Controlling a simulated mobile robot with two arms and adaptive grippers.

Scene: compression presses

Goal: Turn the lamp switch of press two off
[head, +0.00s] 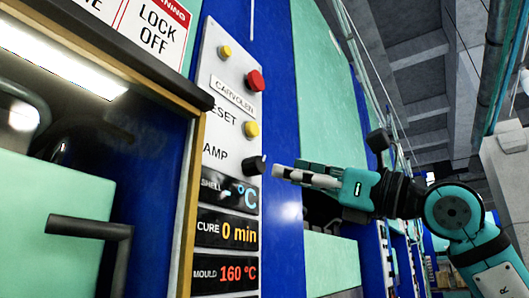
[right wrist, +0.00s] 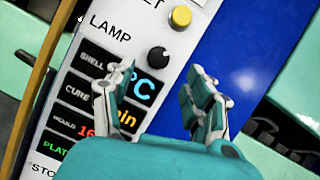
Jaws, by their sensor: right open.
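The lamp switch (head: 257,164) is a small black knob beside the word LAMP on the white control panel (head: 213,60). In the right wrist view the lamp switch (right wrist: 158,57) sits ahead of the fingers, nearer the left finger. My right gripper (head: 285,174) comes in from the right with its fingertips close to the knob; in the head view a small gap seems to show between them. In the right wrist view my right gripper (right wrist: 153,92) is open, with nothing between its fingers. My left gripper is not in view.
A yellow button (head: 252,129) sits just above the knob, with a red button (head: 255,81) higher up. Displays such as the mould readout (head: 224,273) lie below. A black door handle (head: 90,228) sticks out at the lower left. Free space lies right of the panel.

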